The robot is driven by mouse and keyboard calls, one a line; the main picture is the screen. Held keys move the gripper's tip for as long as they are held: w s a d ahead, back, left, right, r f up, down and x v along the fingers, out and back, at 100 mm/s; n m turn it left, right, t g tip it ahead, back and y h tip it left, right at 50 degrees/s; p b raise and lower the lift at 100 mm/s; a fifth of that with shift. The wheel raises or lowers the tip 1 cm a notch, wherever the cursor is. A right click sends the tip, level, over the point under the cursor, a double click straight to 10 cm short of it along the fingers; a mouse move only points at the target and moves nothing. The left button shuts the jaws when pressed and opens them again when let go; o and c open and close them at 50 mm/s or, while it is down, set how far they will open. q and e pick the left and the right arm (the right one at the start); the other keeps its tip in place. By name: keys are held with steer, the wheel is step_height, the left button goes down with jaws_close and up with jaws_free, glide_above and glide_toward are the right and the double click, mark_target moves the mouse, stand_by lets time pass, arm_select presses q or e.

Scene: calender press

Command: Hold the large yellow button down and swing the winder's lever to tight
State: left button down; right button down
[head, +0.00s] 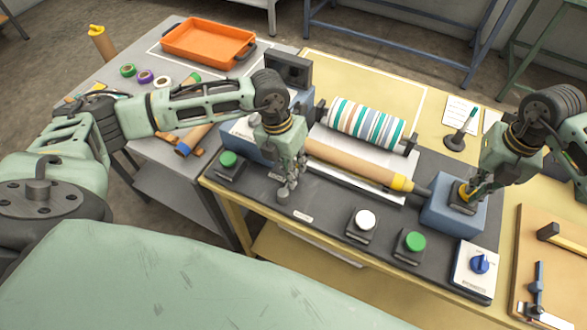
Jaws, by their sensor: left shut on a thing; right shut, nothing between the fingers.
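The large yellow button (459,190) is on top of a blue box (440,215) at the right end of the press. My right gripper (468,198) is shut and empty, its fingertips at the button and covering part of it. I cannot tell how far the button is pressed in. My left gripper (289,184) is shut on the winder's lever, a dark grey piece (283,195) at the front left of the press. My fingers hide most of the lever, so its setting cannot be read. A brown tube (350,164) with a yellow end lies across the winder.
Other controls stand close by: a green button (228,159) at left, a white button (365,220), another green button (415,241) and a blue knob (480,263). A striped roll (365,123) sits behind the tube. An orange tray (209,43) is at the back left.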

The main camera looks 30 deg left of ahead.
arm_select(q)
steer(key=shift+a+f, duration=0.1)
steer(key=shift+a, duration=0.25)
arm_select(e)
steer(key=shift+s+d+f, duration=0.1)
steer(key=shift+d+f, duration=0.1)
steer(key=shift+f, duration=0.15)
arm_select(q)
steer(key=c, duration=2.2)
jaws_free()
steer(key=shift+n, duration=0.3)
steer(key=shift+o, duration=1.4)
steer(key=shift+s+a, duration=0.15)
arm_select(e)
steer(key=shift+a, duration=0.15)
arm_select(q)
steer(key=shift+d, duration=0.2)
arm_select(e)
steer(key=shift+a, duration=0.1)
arm_select(q)
steer(key=shift+r, duration=0.3)
arm_select(e)
steer(key=shift+s, duration=0.1)
arm_select(q)
steer(key=v, duration=1.1)
steer(key=shift+r, duration=0.25)
